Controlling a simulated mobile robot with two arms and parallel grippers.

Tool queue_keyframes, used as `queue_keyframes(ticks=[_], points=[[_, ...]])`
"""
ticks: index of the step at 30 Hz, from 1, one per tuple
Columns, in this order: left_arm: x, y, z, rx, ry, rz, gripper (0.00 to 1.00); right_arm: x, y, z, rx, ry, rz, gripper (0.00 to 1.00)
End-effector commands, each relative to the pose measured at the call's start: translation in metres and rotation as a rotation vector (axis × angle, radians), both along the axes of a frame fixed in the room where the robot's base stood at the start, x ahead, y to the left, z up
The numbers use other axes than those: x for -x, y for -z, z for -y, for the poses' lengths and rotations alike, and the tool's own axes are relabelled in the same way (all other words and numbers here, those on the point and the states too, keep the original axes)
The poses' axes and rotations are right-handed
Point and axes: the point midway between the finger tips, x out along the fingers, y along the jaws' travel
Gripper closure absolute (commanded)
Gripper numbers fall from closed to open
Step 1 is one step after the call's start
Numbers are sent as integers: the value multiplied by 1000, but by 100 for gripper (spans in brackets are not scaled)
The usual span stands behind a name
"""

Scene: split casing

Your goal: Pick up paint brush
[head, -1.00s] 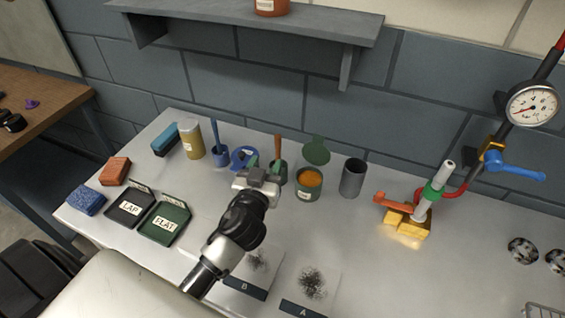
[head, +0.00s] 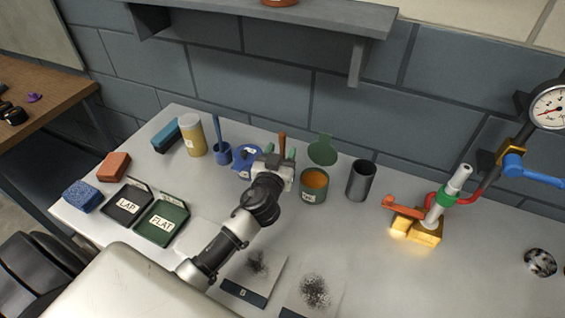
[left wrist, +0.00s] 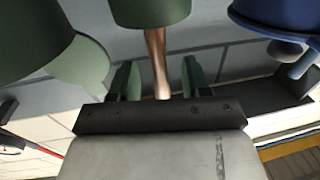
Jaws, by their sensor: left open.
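A brush with a brown handle (head: 282,140) stands upright behind my left gripper in the head view. In the left wrist view its handle (left wrist: 157,62) comes out of a green cup (left wrist: 150,12) and lies between the two green fingertips. My left gripper (head: 278,155) is open, with a gap on each side of the handle (left wrist: 157,78). The brush's bristles are hidden in the cup, and my gripper hides most of that cup in the head view. A second, blue-handled brush (head: 216,128) stands in a blue cup (head: 222,154). My right gripper is not in view.
Close right of my left gripper stands an open green can (head: 312,190) of orange paint, then a grey cylinder (head: 361,181). A shelf (head: 280,18) overhangs the back.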

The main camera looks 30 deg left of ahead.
Motion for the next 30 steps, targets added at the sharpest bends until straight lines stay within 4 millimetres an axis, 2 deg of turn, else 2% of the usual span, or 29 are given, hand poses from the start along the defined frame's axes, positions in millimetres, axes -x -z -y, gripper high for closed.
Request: queue_keyframes(ticks=[3, 11, 20, 30], points=[[-10, -1, -3, -2, -1, 0, 52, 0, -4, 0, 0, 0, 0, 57], [-12, 1, -3, 0, 0, 0, 52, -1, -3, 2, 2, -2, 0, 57], [-12, 1, -3, 0, 0, -1, 98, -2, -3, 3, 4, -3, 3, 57], [-12, 0, -3, 0, 0, 1, 100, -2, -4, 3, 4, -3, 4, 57]])
